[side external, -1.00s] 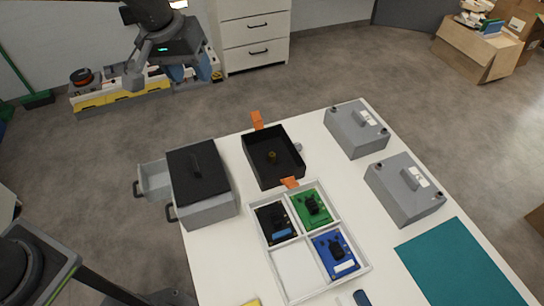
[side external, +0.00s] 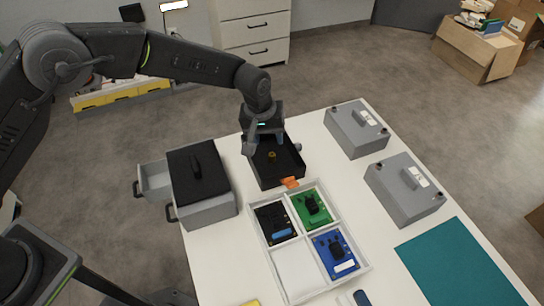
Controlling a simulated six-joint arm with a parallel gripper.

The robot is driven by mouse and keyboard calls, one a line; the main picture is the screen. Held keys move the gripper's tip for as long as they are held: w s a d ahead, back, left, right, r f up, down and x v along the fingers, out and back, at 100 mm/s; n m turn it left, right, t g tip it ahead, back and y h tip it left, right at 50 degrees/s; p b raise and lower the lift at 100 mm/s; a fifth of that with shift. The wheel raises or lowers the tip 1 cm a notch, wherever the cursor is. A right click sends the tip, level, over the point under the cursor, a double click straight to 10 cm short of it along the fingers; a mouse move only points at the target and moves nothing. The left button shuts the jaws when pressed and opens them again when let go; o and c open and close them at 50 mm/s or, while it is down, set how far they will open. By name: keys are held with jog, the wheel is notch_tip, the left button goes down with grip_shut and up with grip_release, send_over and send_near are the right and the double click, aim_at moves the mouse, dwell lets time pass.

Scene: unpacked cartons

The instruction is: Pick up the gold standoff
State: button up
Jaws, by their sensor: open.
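The gold standoff (side external: 272,156) is small and stands in the black open tray (side external: 268,180) near the back edge of the white table. My gripper (side external: 264,144) is over the back part of this tray, with its fingers pointing down. The fingers are apart, one toward each side of the tray, and hold nothing that I can see. The standoff shows just in front of and below them. The exact height of the fingertips above the tray floor is hard to tell.
A grey box with a black lid (side external: 198,175) and an open side drawer stands left of the tray. A white divided tray (side external: 297,262) with circuit boards lies in front. Two grey cases (side external: 405,190) stand right, near a teal mat (side external: 465,268).

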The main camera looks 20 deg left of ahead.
aim_at(271, 155)
jog(key=shift+w+d+f, duration=0.1)
jog(key=shift+d+f, duration=0.15)
jog(key=shift+f, duration=1.4)
jog(key=shift+d+f, duration=0.2)
jog(key=shift+f, duration=1.45)
jog(key=shift+c, duration=0.4)
grip_shut()
